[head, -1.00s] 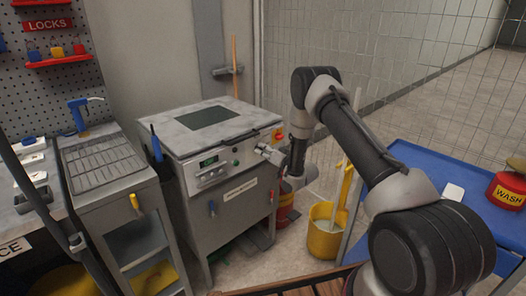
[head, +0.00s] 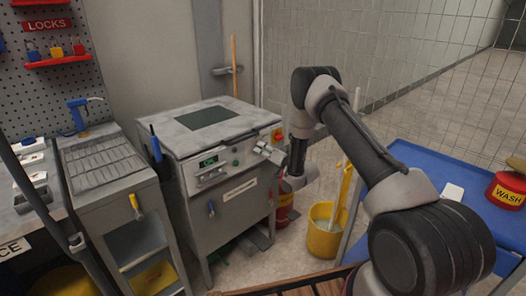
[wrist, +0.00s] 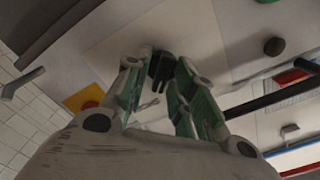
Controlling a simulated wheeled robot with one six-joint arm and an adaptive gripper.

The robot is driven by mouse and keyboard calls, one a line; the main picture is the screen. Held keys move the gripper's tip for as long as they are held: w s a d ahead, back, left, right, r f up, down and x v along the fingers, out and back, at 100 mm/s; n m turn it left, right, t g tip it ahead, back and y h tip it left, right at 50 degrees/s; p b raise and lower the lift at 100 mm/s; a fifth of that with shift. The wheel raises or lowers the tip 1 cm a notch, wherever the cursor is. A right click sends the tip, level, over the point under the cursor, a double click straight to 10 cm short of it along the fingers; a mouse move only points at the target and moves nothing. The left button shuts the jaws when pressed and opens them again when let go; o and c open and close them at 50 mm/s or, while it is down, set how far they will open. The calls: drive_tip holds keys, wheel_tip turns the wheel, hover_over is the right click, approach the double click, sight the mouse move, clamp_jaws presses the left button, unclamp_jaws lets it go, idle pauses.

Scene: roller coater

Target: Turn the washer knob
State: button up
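The washer is the grey metal cabinet (head: 233,195) in the middle of the head view, with its control panel along the upper front edge. A dark knob (wrist: 161,65) shows in the wrist view between the tips of my gripper (wrist: 158,72). The fingers stand apart on either side of the knob, very close to it; contact is not clear. In the head view my gripper (head: 264,151) is at the right end of the panel. The arm comes from the right. The gripper hides the knob in that view.
A green display (head: 208,162) sits on the panel's left part. A red button on a yellow plate (head: 278,134) is just right of my gripper. A yellow bucket (head: 323,238) stands on the floor to the right. A blue table (head: 440,175) is at the right.

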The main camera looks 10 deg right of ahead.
idle(0.3)
drive_tip(key=v, duration=1.2)
